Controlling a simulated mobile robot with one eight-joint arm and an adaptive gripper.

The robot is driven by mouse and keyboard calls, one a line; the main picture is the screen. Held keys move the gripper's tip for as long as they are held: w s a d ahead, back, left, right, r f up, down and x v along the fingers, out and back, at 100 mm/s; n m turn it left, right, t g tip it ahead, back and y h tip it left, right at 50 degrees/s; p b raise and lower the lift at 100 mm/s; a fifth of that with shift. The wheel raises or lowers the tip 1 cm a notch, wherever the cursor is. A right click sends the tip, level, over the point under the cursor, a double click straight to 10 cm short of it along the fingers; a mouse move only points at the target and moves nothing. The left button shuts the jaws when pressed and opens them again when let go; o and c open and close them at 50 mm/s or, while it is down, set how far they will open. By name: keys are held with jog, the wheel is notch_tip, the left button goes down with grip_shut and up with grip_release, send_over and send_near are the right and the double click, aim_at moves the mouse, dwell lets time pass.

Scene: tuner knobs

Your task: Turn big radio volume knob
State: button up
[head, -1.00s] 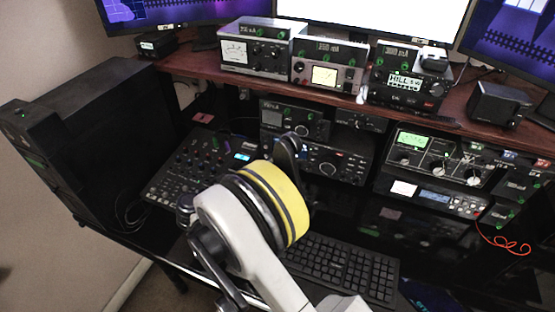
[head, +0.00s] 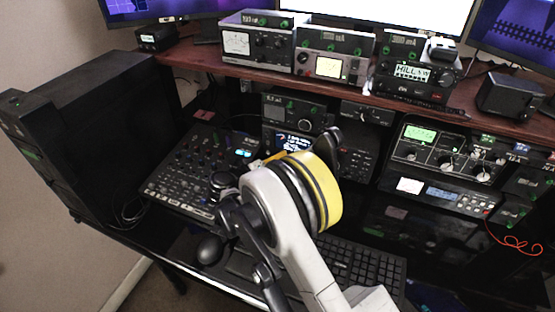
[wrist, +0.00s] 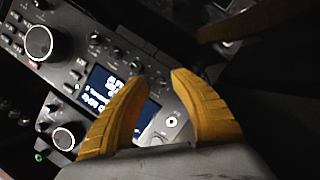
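A black radio (wrist: 155,55) fills much of the wrist view, with a lit display (wrist: 118,88) and a large round knob (wrist: 38,42) at upper left. A second large knob (wrist: 64,138) sits at lower left on a neighbouring panel. I cannot tell which is the volume knob. In the head view the radio's lit display (head: 293,141) shows just behind my wrist, which hides much of its front. My gripper (wrist: 158,76) is open, its yellow fingers apart and empty. The left finger overlaps the display's edge in the wrist view; both large knobs lie left of the fingers.
A mixer panel (head: 200,165) lies left of my arm, with a mouse (head: 210,250) and keyboard (head: 365,268) in front. A wooden shelf (head: 215,68) with several meters overhangs the radio. More radio units (head: 450,150) stand at right.

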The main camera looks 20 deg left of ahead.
grip_shut()
jog(key=shift+m+y, duration=0.3)
jog(key=shift+m, duration=0.2)
jog(key=shift+o, duration=1.9)
grip_release()
jog(key=shift+s, duration=0.1)
jog(key=v, duration=1.1)
jog(key=shift+s+a+r, duration=0.15)
jog(key=shift+s+r, duration=0.15)
